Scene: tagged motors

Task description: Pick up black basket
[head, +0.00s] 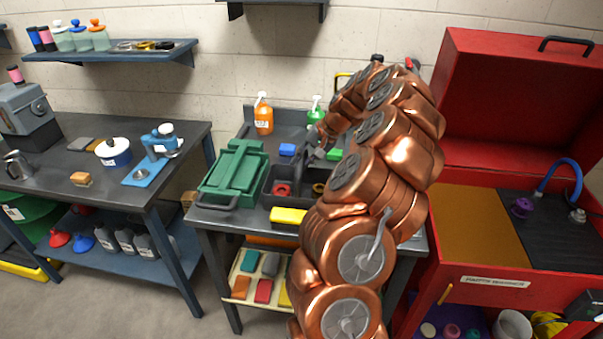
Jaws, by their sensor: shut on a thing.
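The black basket (267,189) is on the middle workbench, just right of a green box. A red round part (282,189) lies inside it, and a brass-coloured part (318,188) shows near its right side. My gripper (318,152) is at the basket's back edge, below my copper-coloured arm, and is shut on the basket there. The fingertips are small and partly hidden, so the exact grip is hard to see. My arm covers the basket's right side. I cannot tell whether the basket touches the bench.
A green box (232,172) stands close on the left. An orange bottle (263,115) and a green bottle (315,112) stand at the back. An open red parts washer (490,282) is at right.

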